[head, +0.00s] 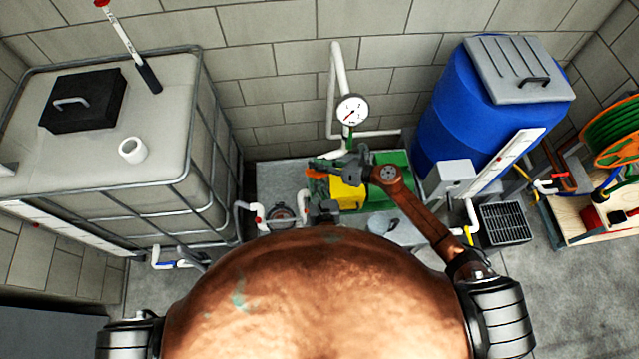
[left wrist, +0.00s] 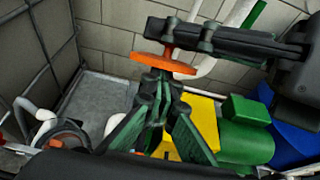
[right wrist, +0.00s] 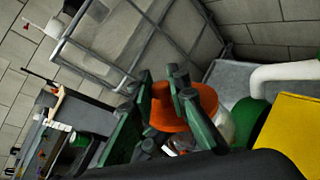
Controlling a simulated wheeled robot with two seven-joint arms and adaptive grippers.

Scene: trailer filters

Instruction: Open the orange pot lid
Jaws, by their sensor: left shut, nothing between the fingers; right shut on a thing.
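My right gripper (head: 338,164) comes from the right and is shut on the lid. In the left wrist view the lid (left wrist: 165,64) is a disc with a stem between the right gripper's fingers (left wrist: 170,32). My left gripper (left wrist: 155,82) is shut and empty, with its tips just below the lid; I cannot tell whether they touch it. In the right wrist view the lid (right wrist: 185,108) is partly covered by the right fingers. A round dark opening (head: 281,213) lies left of the pump.
A caged white tank (head: 165,100) stands at left and a blue barrel (head: 450,110) at right. A pressure gauge (head: 351,110) on white pipe rises behind the pump. A hose reel (head: 610,130) is at far right. Bare floor shows at lower right.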

